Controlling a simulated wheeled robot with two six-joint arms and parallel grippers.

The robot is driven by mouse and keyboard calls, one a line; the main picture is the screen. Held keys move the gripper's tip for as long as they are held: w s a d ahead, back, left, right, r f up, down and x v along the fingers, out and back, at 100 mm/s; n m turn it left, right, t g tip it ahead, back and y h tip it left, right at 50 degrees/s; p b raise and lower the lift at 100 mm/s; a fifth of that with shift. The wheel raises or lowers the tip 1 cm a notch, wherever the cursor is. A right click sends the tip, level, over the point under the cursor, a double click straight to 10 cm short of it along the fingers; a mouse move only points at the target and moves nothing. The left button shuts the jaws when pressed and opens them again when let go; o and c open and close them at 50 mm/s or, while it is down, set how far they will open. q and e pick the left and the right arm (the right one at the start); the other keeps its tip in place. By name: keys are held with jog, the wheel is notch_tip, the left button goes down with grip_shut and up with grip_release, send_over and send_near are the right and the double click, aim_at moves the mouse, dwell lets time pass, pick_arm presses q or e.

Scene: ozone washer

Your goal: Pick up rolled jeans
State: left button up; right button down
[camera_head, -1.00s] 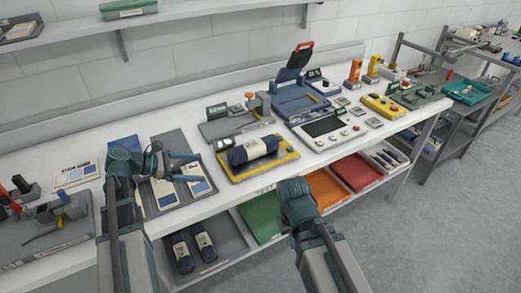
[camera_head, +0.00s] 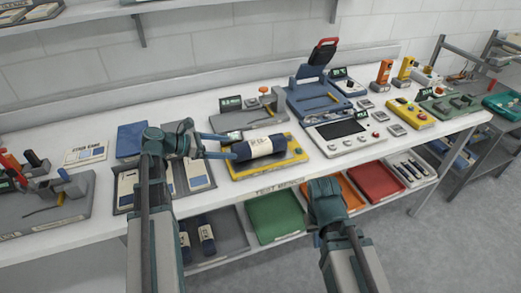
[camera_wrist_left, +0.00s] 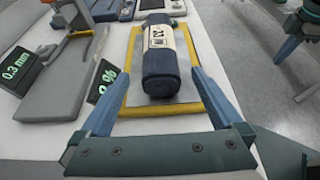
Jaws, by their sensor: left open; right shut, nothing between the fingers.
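The rolled jeans (camera_head: 262,146) are a dark navy roll with a pale printed label band. They lie on a yellow-edged grey tray (camera_head: 293,158) on the white bench. In the left wrist view the roll (camera_wrist_left: 162,75) lies lengthwise ahead, with its near end facing me. My left gripper (camera_head: 222,146) is open at the roll's left end. In the left wrist view its blue fingers (camera_wrist_left: 152,72) point forward on either side of the near end; I cannot tell whether they touch it. My right gripper (camera_head: 325,190) is shut and empty in front of the bench edge.
A grey device with a display (camera_head: 240,120) stands behind the tray. A white panel (camera_head: 350,137) stands to its right. Two dark rolls (camera_head: 206,233) lie on the lower shelf, beside a green bin (camera_head: 274,217). Flat cards lie under my left arm.

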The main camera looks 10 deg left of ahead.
aim_at(234, 147)
pick_arm(q)
jog(key=b+x, duration=0.1)
jog(key=x, duration=0.4)
jog(key=shift+d+f, duration=0.1)
jog(key=b+x, duration=0.1)
jog(key=x, duration=0.1)
jog(key=b+x, duration=0.1)
jog(key=x, duration=0.2)
jog(key=shift+f+b, duration=0.25)
jog(key=shift+b, duration=0.15)
jog(key=shift+r, duration=0.1)
grip_shut()
